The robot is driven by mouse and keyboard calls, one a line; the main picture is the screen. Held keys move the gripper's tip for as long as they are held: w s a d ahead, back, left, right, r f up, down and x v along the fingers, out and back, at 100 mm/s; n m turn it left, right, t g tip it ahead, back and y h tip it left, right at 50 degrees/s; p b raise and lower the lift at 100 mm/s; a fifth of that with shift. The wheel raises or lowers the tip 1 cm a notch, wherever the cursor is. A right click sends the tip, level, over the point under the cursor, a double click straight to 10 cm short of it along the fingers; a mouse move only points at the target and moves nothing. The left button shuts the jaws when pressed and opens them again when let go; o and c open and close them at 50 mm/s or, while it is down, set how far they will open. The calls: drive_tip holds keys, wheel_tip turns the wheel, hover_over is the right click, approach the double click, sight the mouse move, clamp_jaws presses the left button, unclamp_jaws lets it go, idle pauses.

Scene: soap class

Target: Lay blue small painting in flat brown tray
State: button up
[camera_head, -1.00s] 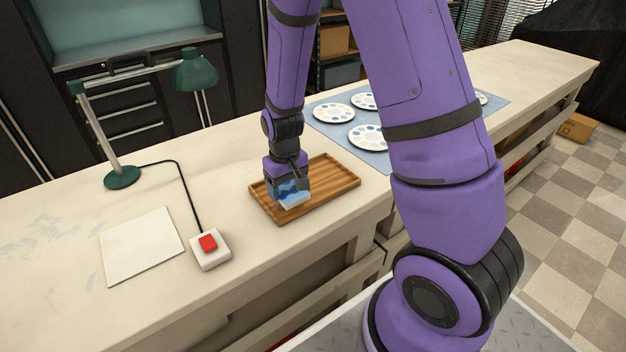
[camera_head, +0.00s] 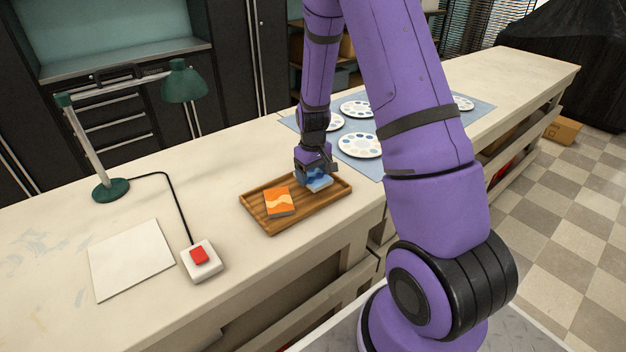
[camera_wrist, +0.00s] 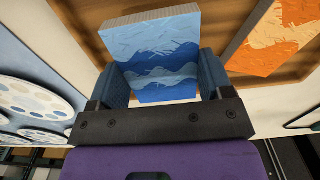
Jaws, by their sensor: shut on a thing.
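The blue small painting (camera_head: 318,183) is held in my gripper (camera_head: 316,176) over the right part of the flat brown tray (camera_head: 291,219). In the wrist view the blue painting (camera_wrist: 158,58) sits between the two fingers of my gripper (camera_wrist: 162,80), its wavy blue face toward the camera. The tray (camera_wrist: 240,62) shows behind and to the right of it. I cannot tell whether the painting touches the tray. An orange painting (camera_head: 279,202) lies in the left part of the tray and also shows in the wrist view (camera_wrist: 275,40).
White palettes (camera_head: 360,145) lie on a blue mat (camera_head: 372,167) behind and right of the tray. A red button box (camera_head: 201,261), a white sheet (camera_head: 131,259) and a green lamp (camera_head: 111,190) stand left.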

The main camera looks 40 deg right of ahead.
drive_tip(key=shift+f, duration=1.15)
drive_tip(key=shift+f, duration=0.1)
drive_tip(key=o, duration=0.9)
wheel_tip(320, 180, up, 12)
drive_tip(key=r, duration=0.1)
wheel_tip(320, 180, up, 9)
drive_tip(key=t, duration=0.1)
hover_over(313, 175)
drive_tip(key=s+a, duration=0.4)
drive_tip(key=s+a+r+t, duration=0.2)
drive_tip(key=s+a+r, duration=0.2)
drive_tip(key=s+r, duration=0.3)
drive_tip(key=s+a+r+t, duration=0.2)
drive_tip(key=s+a+r, duration=0.3)
drive_tip(key=s, duration=1)
drive_tip(key=shift+s+r, duration=0.25)
drive_tip(key=shift+r, duration=1.4)
